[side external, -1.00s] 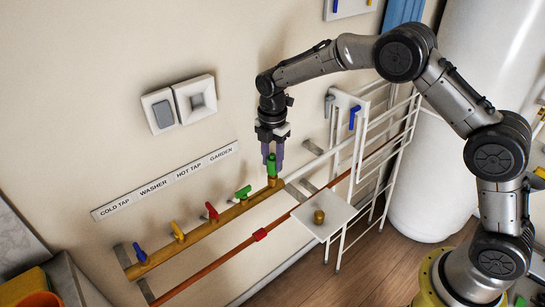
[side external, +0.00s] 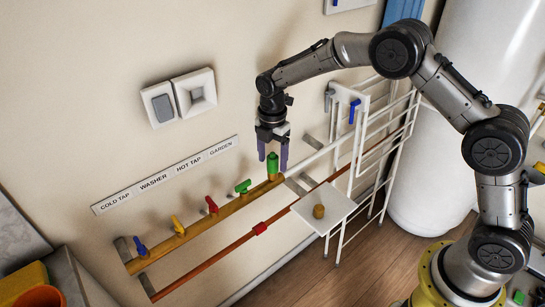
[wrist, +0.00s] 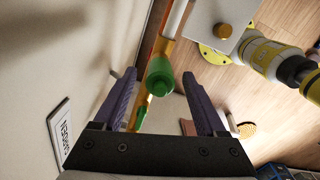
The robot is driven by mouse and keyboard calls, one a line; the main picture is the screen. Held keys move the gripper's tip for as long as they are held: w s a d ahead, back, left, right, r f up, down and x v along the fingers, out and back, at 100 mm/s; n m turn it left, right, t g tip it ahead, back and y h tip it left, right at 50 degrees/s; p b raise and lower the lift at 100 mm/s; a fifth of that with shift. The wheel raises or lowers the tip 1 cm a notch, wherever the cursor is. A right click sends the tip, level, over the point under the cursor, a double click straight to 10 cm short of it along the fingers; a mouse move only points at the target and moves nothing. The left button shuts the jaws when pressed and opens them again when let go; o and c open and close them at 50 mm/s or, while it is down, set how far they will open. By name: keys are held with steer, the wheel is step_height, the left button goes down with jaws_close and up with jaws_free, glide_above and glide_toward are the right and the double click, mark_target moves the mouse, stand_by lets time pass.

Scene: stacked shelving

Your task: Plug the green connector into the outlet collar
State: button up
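The green connector (side external: 272,163) stands upright at the right end of the brass pipe, on the outlet collar (side external: 276,178). It looks in contact with the collar, but how deep it sits cannot be told. My gripper (side external: 273,161) is open, with one purple finger on each side of the connector's upper part. In the wrist view the green connector (wrist: 158,70) shows between the spread fingers, with a visible gap on either side. The collar is largely hidden beneath it there.
The brass pipe (side external: 205,226) carries blue, yellow, red and green valve handles (side external: 243,187). A red-brown pipe (side external: 210,265) runs below. A white rack (side external: 380,150) and a small white shelf (side external: 335,204) with a brass fitting (side external: 319,211) stand to the right.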

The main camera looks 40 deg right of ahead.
step_height(320, 180, up, 14)
stand_by(0.6)
steer(key=shift+d, duration=0.1)
step_height(320, 180, up, 4)
glide_above(273, 156)
steer(key=s+d+r+m+t, duration=0.45)
steer(key=s+r, duration=0.75)
steer(key=s, duration=0.3)
steer(key=s+d+f+m, duration=0.1)
steer(key=s+m, duration=0.2)
steer(key=s, duration=0.4)
steer(key=s+d+f+m, duration=0.2)
steer(key=s+m, duration=0.2)
steer(key=s, duration=0.3)
steer(key=s+f+m+t, duration=0.1)
steer(key=s+f+m, duration=0.4)
steer(key=f+m, duration=0.2)
steer(key=shift+f+m, duration=0.3)
steer(key=shift+m, duration=0.95)
